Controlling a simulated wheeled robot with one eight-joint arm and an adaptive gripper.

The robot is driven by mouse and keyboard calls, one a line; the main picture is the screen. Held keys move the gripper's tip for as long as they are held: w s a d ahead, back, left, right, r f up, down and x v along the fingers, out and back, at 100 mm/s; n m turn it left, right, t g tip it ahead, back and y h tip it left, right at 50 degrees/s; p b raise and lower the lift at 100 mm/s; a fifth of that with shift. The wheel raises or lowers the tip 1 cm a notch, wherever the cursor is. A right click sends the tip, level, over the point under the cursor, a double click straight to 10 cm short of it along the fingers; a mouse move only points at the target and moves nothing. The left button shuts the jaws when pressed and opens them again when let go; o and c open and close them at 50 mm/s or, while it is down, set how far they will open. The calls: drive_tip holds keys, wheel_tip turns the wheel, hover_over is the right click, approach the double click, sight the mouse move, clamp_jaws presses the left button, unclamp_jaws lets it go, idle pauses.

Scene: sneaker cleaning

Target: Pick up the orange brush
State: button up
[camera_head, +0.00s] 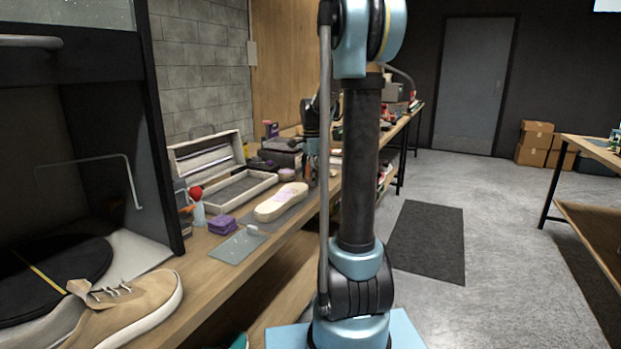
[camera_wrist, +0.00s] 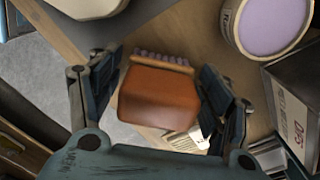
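The orange brush (camera_wrist: 158,97) shows in the wrist view as an orange-brown block with a row of purple bristles along its upper edge. It lies between the two fingers of my gripper (camera_wrist: 162,84), close to the camera. The fingers are spread, one on each side of the brush. Whether either finger touches it is hard to tell. In the head view my gripper hangs over the far part of the workbench (camera_head: 255,262), partly behind my arm. I cannot make out the brush clearly there.
In the wrist view a round container with a lilac top (camera_wrist: 272,24) and a dark box (camera_wrist: 298,95) stand right of the brush; the bench edge and grey floor are at left.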

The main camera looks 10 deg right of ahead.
drive_tip(key=c, duration=0.8)
drive_tip(key=shift+r, duration=0.1)
drive_tip(key=shift+c, duration=0.2)
wheel_tip(320, 180, up, 10)
drive_tip(key=shift+f, duration=0.1)
drive_tip(key=o, duration=0.5)
drive_tip(key=shift+c, duration=1.4)
